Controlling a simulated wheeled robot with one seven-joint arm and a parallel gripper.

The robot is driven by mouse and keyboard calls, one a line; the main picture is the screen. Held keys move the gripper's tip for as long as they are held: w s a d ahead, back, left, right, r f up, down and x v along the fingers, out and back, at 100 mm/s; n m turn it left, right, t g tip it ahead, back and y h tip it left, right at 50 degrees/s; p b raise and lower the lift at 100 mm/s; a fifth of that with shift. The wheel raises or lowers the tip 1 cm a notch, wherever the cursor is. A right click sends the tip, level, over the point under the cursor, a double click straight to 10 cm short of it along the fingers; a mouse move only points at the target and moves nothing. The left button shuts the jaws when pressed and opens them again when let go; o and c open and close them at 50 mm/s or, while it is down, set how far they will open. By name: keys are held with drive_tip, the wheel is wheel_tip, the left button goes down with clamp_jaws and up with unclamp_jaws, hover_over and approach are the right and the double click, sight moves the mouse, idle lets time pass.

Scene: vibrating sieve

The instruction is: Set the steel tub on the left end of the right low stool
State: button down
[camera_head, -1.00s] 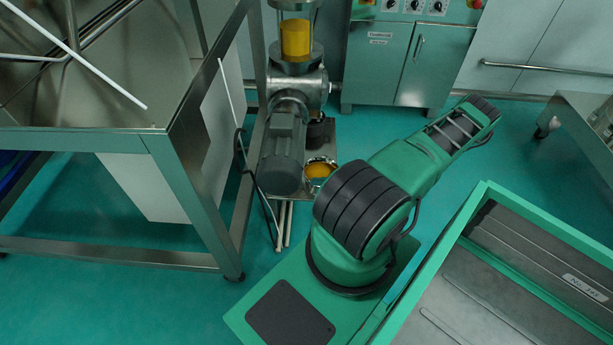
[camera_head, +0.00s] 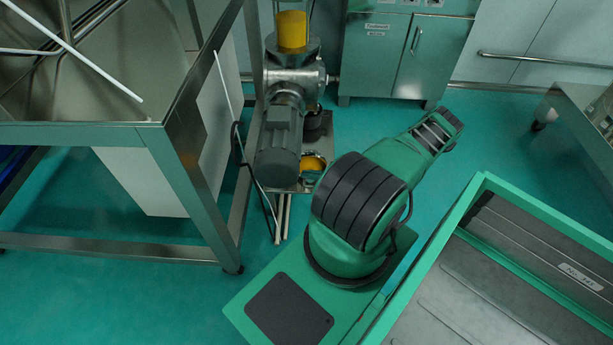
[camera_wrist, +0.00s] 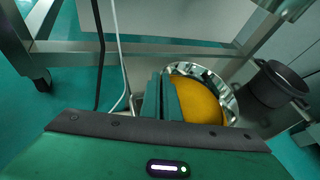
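The steel tub (camera_head: 313,163) is a shiny round vessel with orange-yellow material inside. It sits low beside the grey motor in the head view, and my arm hides part of it. In the wrist view the tub (camera_wrist: 229,103) lies just right of my gripper (camera_wrist: 161,96). The two fingers stand close together and overlap the tub's left rim. I cannot tell whether the rim is between them or whether they touch it. I cannot make out the right low stool in either view.
The grey motor (camera_head: 278,150) and steel housing stand beside the tub. A black pot (camera_wrist: 273,88) is right of the tub. A steel frame (camera_head: 190,170) on casters stands left, with a black cable and white rod near it. A steel table (camera_head: 580,105) is at far right.

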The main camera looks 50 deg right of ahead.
drive_tip(key=c, duration=2.5)
unclamp_jaws()
drive_tip(key=shift+f, duration=0.1)
drive_tip(key=o, duration=0.5)
drive_tip(key=v, duration=1.2)
